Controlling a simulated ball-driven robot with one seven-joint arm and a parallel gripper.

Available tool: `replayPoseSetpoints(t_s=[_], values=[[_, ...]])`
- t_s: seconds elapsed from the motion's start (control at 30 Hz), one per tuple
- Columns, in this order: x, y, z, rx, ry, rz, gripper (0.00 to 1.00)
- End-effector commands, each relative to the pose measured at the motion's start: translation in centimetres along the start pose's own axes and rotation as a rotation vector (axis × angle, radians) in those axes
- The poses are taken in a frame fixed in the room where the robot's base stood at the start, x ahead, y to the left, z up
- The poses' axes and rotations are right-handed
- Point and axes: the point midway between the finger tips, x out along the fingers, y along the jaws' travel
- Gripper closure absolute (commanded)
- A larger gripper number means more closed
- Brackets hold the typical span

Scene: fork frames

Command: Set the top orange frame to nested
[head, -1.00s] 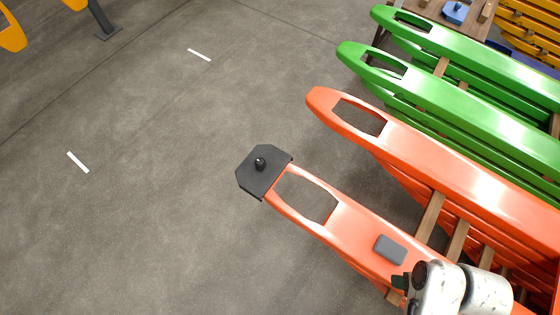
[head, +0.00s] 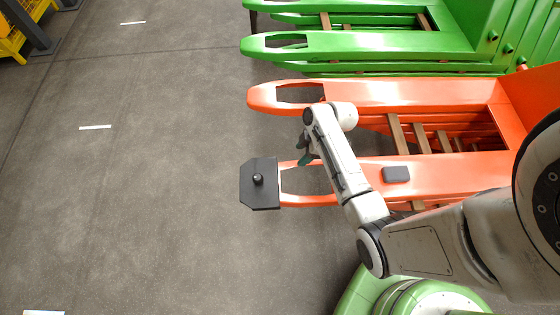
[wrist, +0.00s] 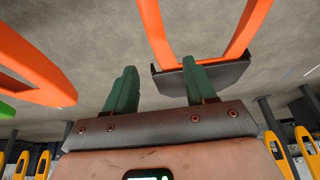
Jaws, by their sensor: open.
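The top orange frame (head: 370,92) has two long fork arms pointing left in the head view, each with an opening near its tip. A black plate (head: 260,184) with a round knob (head: 258,180) sits at the tip of the nearer fork arm. A dark grey pad (head: 396,174) lies on that same arm. My gripper (head: 305,158) is above the opening of the nearer arm, close to the black plate. In the wrist view my gripper (wrist: 158,88) has its two green fingers apart with nothing between them. The black plate (wrist: 205,78) shows behind the right finger.
Green frames (head: 370,42) stand behind the orange stack. Wooden battens (head: 422,138) lie between the stacked orange frames. The grey floor (head: 150,200) on the left is clear. A yellow rack (head: 12,42) is at the far left.

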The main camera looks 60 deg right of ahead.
Motion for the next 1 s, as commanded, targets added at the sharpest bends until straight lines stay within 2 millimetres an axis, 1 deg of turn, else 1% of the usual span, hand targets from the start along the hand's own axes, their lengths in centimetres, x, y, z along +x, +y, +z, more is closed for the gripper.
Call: replayPoseSetpoints(t_s=[0.03,0.3,0.5,0.7,0.97,1.0], values=[[0.9,-0.1,0.0,0.000,-0.001,-0.003,0.45],[5.9,-0.1,0.0,0.000,-0.001,-0.003,0.45],[8.5,-0.1,0.0,0.000,-0.002,-0.003,0.45],[9.5,-0.1,-0.1,-0.001,-0.002,-0.001,0.45],[9.6,-0.1,-0.1,-0.001,-0.001,-0.001,0.45],[9.5,-0.1,-0.1,0.000,-0.001,-0.001,0.48]])
